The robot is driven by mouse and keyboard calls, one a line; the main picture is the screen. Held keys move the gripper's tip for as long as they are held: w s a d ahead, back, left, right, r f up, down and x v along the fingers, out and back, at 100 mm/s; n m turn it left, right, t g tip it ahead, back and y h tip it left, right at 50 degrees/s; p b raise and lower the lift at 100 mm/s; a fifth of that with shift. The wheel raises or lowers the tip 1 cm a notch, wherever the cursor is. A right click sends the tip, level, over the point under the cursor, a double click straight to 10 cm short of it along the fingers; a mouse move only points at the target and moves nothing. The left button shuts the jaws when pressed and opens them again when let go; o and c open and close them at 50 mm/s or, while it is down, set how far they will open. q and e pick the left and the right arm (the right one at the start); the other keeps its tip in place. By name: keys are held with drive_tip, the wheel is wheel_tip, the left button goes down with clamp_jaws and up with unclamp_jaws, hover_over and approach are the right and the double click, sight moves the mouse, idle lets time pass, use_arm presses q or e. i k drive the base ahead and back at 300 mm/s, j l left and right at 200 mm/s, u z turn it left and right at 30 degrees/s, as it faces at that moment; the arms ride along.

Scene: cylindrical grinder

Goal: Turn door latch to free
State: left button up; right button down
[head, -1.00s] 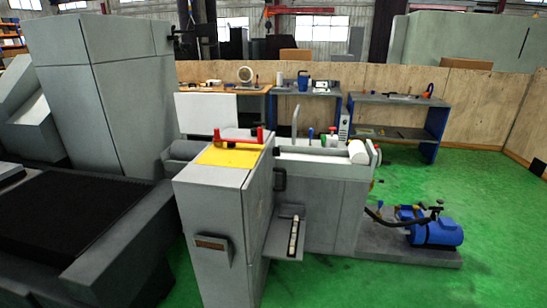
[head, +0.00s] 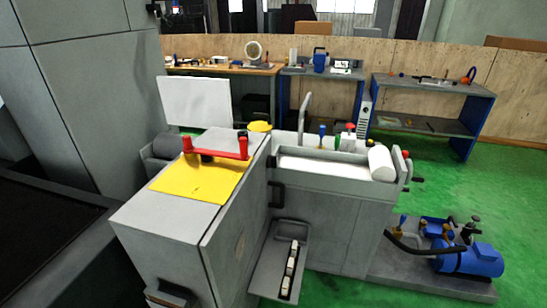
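A grey machine cabinet (head: 170,225) with a yellow top panel stands in the near middle. A dark handle-like fitting (head: 277,194) sits on the upright face right of the cabinet, above a small open tray. Another dark fitting (head: 170,296) is on the cabinet's front face at the bottom edge, partly cut off. I cannot tell which of these, if either, is the door latch, or how it is turned. Neither of my grippers is in view.
A red bar (head: 218,153) lies across the cabinet top. The tray (head: 279,262) juts out at the right. Workbenches (head: 430,110) line the wooden wall behind. Green floor is open at the right.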

sight(272, 162)
drive_tip(key=i+l+u, duration=0.35)
drive_tip(key=i+l, duration=0.15)
drive_tip(key=l, duration=0.2)
drive_tip(key=i+l+u, duration=0.15)
drive_tip(key=l, duration=0.25)
drive_tip(key=i+l+u, duration=0.2)
drive_tip(key=l, duration=0.25)
drive_tip(key=i+l+u, duration=0.15)
drive_tip(key=l, duration=0.3)
drive_tip(key=i+l+u, duration=0.15)
drive_tip(key=l, duration=0.35)
drive_tip(key=i+l+u, duration=0.2)
drive_tip(key=l, duration=0.3)
drive_tip(key=i+l+u, duration=0.15)
drive_tip(key=l, duration=0.35)
